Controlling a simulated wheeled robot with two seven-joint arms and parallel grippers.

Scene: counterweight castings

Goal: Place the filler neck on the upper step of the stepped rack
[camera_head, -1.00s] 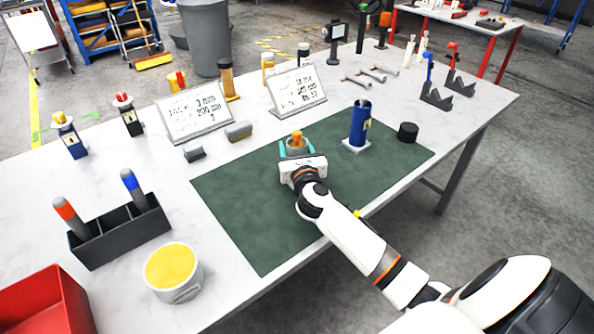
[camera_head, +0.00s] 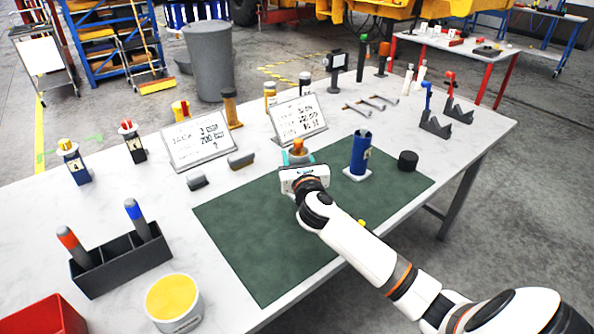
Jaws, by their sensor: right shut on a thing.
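My right gripper (camera_head: 297,158) shows from behind with teal fingertips, near the far edge of the green mat. It is shut on a grey piece with an orange top (camera_head: 298,146), which looks like the filler neck. The white gripper body hides the lower part of this piece, so its height above the table is unclear. I cannot pick out a stepped rack with certainty; a black holder (camera_head: 120,264) with two markers stands at the left. My left gripper is not in view.
A blue cylinder (camera_head: 360,153) on a white base and a black puck (camera_head: 408,160) stand right of the gripper. Two white signs (camera_head: 198,143) (camera_head: 298,118) stand behind it. A yellow-topped tub (camera_head: 174,303) is at front left. The green mat (camera_head: 265,240) is largely clear.

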